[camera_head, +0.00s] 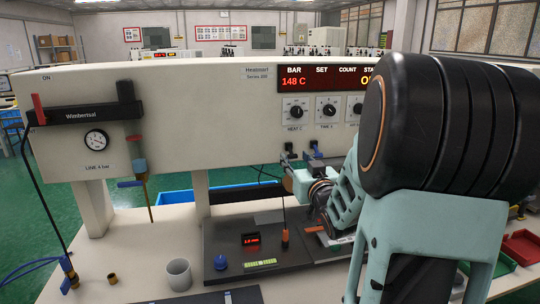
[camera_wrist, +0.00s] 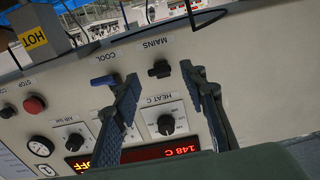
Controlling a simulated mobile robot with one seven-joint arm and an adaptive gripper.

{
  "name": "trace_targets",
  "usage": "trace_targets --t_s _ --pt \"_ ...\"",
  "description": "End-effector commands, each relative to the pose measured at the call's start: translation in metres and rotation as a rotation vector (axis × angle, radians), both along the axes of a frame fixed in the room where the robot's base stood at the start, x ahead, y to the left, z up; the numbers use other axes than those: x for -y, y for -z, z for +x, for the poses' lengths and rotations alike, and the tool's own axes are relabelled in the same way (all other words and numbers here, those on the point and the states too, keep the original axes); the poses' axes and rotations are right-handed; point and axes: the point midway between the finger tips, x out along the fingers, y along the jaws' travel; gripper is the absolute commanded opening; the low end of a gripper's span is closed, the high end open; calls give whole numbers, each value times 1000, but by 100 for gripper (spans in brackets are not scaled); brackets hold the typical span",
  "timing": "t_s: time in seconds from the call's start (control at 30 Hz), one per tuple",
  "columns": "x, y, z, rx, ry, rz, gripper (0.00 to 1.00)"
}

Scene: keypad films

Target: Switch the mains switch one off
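The mains switch is a small black lever on the cream front panel, under the label MAINS. In the wrist view, the mains switch (camera_wrist: 160,70) shows between the two fingertips of my gripper (camera_wrist: 160,76). The fingers are spread with a gap on both sides of it. In the head view, the mains switch (camera_head: 288,147) is below the HEAT C knob, with my gripper (camera_head: 298,163) close in front of the panel. I cannot tell how deep the fingertips reach around the lever.
The blue COOL switch (camera_wrist: 104,81) is beside the mains switch, close to one finger. The HEAT C knob (camera_wrist: 165,123) lies between the fingers farther back. The red display (camera_head: 325,82) reads 148 C. A dark plate (camera_head: 225,270) lies on the bench below.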

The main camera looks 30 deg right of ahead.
Motion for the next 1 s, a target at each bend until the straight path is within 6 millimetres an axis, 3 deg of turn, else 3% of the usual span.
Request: trace_targets --t_s 0.23,0.6,1.0 --pt "6 0 28 0 -1 -1 39" --pt "8 0 33 -1 0 -1 39" --pt "8 0 32 0 0 -1 0"
